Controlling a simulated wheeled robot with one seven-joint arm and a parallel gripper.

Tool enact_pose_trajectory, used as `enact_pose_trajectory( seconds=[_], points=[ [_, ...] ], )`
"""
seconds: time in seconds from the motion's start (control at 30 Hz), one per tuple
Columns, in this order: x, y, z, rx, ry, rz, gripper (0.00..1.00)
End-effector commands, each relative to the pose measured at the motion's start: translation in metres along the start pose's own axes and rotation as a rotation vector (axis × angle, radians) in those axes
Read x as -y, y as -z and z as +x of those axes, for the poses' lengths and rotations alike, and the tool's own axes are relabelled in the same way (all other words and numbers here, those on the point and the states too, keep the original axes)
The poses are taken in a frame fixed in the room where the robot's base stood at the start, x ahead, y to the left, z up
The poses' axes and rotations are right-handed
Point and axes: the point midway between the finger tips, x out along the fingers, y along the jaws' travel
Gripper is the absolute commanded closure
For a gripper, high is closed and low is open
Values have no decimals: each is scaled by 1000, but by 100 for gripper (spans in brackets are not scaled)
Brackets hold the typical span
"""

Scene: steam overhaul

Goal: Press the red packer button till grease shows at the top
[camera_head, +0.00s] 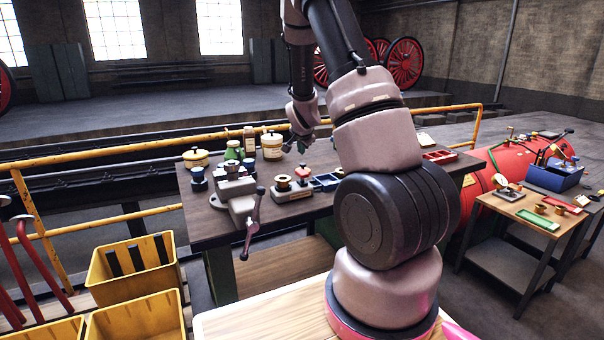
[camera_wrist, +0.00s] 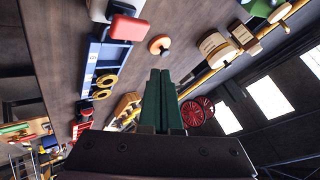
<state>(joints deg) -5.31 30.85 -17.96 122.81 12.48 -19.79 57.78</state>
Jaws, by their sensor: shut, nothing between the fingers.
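A small packer with a pale base (camera_head: 293,194) stands on the workbench, with a brass cup (camera_head: 283,182) and a red button (camera_head: 302,171) on it. In the wrist view the red button (camera_wrist: 128,27) is at the upper left, beside a pale base cut off by the frame edge. My gripper (camera_head: 289,148) is above the back of the bench, behind and apart from the button. In the wrist view its green fingers (camera_wrist: 161,76) are together and empty, with a gap to the button. I cannot make out grease at the packer's top.
A vise (camera_head: 237,192) stands left of the packer on the workbench (camera_head: 208,222). Blue bins (camera_head: 325,182) lie at its right. A small brass-coloured knob (camera_wrist: 159,44) is near my fingers.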

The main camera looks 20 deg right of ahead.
Motion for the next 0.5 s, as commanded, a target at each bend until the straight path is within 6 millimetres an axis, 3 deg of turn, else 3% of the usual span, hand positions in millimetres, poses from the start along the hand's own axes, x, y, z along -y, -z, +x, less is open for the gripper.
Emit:
enact_pose_trajectory(
  seconds=[0.2, 0.5],
  points=[
    [-17, -16, 22, 1, -3, -2, 100],
    [-27, -26, 36, -1, 0, 1, 100]
  ],
)
